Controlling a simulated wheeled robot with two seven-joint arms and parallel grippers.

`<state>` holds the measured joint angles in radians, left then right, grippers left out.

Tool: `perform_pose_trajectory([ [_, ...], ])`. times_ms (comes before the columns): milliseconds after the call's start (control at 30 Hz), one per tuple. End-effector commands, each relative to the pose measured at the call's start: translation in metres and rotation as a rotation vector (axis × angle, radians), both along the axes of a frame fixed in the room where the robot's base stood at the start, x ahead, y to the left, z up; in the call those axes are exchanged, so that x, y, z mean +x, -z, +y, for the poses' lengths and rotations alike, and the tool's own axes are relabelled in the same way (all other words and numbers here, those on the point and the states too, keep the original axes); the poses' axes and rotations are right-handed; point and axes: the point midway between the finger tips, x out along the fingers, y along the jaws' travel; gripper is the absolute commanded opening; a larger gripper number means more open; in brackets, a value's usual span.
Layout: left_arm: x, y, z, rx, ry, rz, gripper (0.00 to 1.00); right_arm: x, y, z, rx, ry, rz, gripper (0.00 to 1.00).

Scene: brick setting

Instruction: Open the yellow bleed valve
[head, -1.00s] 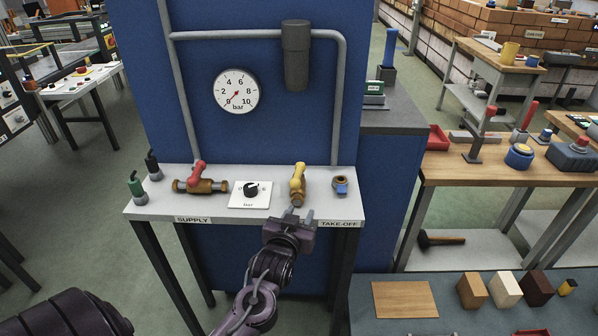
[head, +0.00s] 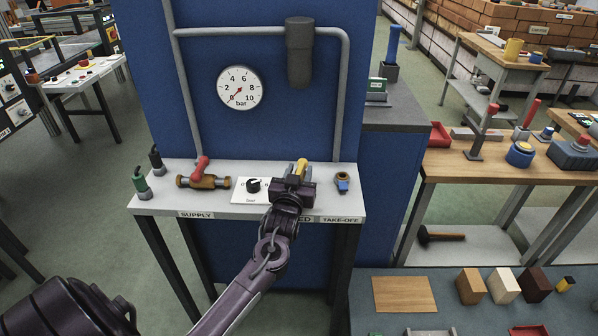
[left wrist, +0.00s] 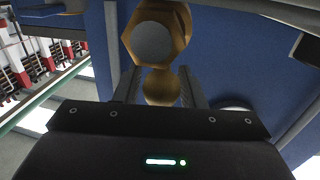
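The yellow bleed valve (head: 302,166) stands on the right half of the narrow bench under the gauge. Only the top of its yellow lever shows in the head view; my left gripper covers the rest. My left gripper (head: 296,180) is in front of the valve, low over the bench. In the left wrist view its two fingers (left wrist: 160,88) are apart, with a rounded brass part between them and a brass hex fitting (left wrist: 153,42) just beyond. I cannot tell whether the fingers touch the brass. My right gripper is out of view.
The red-handled supply valve (head: 203,176) is to the left, with a white dial plate (head: 250,190) between. A blue-collared take-off fitting (head: 342,182) is close on the right. The pressure gauge (head: 239,88) on the blue panel (head: 270,130) points near 0.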

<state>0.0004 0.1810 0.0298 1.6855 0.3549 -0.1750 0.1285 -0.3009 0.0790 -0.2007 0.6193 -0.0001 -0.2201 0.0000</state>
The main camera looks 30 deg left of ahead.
Motion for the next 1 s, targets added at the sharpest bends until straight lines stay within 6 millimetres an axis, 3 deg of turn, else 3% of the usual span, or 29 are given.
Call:
perform_pose_trajectory([
  [200, 0.0005, 0.0002, 0.0003, 0.000, 0.000, 0.000, 0.36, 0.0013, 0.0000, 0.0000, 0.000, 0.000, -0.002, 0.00],
  [467, 0.0004, 0.0004, 0.0002, 0.000, 0.000, 0.001, 0.04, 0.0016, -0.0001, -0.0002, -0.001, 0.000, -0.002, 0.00],
  [1000, 0.0017, 0.0008, -0.0026, 0.000, -0.181, 0.002, 0.03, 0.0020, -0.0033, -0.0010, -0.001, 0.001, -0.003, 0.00],
])
